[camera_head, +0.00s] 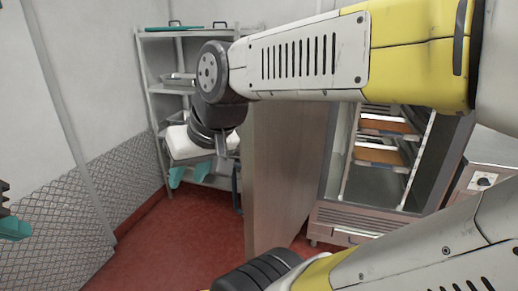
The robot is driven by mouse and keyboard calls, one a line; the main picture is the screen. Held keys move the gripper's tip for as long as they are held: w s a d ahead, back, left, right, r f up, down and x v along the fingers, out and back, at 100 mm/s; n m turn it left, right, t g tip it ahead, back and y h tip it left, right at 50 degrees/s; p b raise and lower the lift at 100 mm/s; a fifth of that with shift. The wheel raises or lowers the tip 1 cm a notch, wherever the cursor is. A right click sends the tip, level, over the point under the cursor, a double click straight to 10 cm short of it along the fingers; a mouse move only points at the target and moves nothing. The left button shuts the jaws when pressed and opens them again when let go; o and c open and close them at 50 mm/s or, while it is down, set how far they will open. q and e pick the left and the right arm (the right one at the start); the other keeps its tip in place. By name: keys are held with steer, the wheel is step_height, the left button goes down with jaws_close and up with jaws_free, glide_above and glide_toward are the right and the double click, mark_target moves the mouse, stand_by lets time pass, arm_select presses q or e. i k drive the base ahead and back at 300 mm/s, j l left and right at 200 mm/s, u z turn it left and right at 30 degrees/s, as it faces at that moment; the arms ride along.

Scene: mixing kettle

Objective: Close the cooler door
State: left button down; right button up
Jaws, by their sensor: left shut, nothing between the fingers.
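The cooler (372,220) stands right of centre, its lit inside and shelves exposed. Its door (282,185) is a tall beige panel, swung wide open, with its free edge to the left. A thin dark blue bar (236,190) shows just left of that edge, perhaps the handle.
A grey shelf rack (150,85) with trays stands at the back wall behind the right gripper. Orange-brown trays (380,157) sit inside the cooler. A steel unit (487,177) stands at the right. Red floor (170,240) is clear at left of the door.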

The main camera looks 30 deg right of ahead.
mark_target(283, 141)
steer(key=i+j+z, duration=0.15)
steer(key=z, duration=0.3)
steer(key=i+j+z, duration=0.2)
steer(key=z, duration=0.25)
steer(key=i+j+z, duration=0.15)
steer(key=z, duration=0.3)
steer(key=j+z, duration=0.45)
steer(key=i+j+z, duration=0.1)
steer(key=j+z, duration=0.7)
steer(key=j, duration=0.25)
steer(key=k+u, duration=0.15)
steer(key=u, duration=0.25)
steer(key=k+j+u, duration=0.1)
steer(key=u, duration=0.25)
